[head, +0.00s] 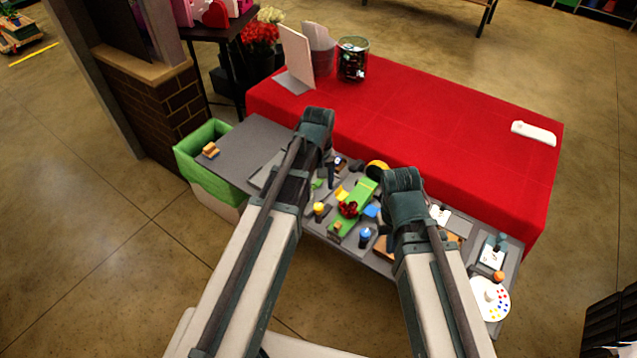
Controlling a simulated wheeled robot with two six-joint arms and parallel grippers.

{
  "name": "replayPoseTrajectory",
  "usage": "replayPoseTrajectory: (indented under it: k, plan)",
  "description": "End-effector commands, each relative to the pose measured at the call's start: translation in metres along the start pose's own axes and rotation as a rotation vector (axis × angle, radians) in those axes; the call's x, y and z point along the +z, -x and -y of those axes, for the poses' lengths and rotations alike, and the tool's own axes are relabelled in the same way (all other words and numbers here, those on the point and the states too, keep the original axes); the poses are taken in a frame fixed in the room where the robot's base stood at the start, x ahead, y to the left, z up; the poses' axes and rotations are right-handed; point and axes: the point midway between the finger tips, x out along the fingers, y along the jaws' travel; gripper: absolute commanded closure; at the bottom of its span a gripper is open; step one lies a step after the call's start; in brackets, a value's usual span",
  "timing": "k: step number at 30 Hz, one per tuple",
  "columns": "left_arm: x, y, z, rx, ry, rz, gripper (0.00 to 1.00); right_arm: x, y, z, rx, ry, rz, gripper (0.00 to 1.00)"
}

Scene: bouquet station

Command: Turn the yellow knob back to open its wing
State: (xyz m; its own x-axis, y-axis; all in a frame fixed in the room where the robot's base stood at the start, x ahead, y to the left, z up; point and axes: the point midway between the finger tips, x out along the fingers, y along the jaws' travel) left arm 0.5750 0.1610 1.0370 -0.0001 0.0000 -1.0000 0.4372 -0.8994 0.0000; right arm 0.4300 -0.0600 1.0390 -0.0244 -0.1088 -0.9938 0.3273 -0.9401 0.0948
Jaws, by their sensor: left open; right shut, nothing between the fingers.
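The yellow knob (319,208) stands on the grey work surface, just right of my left arm and left of the green board (366,190). A blue knob (365,233) stands right of the board's near end. A dark red bunch of flowers (348,209) lies on the board. My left gripper (318,122) is open at the far end of its arm, beyond the yellow knob. My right gripper (403,187) is shut and empty, right of the board. My arms hide most of both grippers' fingers. I cannot tell how the yellow knob's wing is set.
A red-covered table (440,130) lies behind the grey work surface (255,150). A green-lined bin (195,165) stands at the left. A paint palette (490,299) lies at the right end. Small items crowd the surface between my arms.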

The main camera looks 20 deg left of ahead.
Motion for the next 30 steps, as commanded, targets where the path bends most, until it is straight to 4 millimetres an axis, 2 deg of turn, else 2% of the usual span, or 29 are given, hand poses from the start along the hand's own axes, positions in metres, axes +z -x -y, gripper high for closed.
replayPoseTrajectory:
  k: [1,3,9,26,28,30]
  plan:
    - [0.0,0.017,0.0,0.0,0.0,0.0,0.31,0.001,0.017,-0.002,0.0,-0.001,0.0,1.0]
    - [0.0,0.026,0.0,0.0,0.0,0.0,0.31,0.002,0.026,-0.002,-0.001,-0.002,0.0,1.0]
    - [0.0,0.042,0.0,0.0,0.0,0.0,0.31,0.003,0.042,-0.004,-0.001,-0.007,0.0,1.0]
    - [0.0,0.041,0.0,0.0,-0.001,0.0,0.31,0.002,0.041,-0.004,-0.002,-0.008,0.0,1.0]
    - [0.008,0.036,-0.002,-0.003,-0.026,0.001,0.31,0.002,0.036,-0.003,-0.001,-0.008,0.0,1.0]
    - [0.03,0.024,-0.008,-0.014,-0.106,0.002,0.31,0.001,0.023,-0.002,-0.001,-0.007,0.0,1.0]
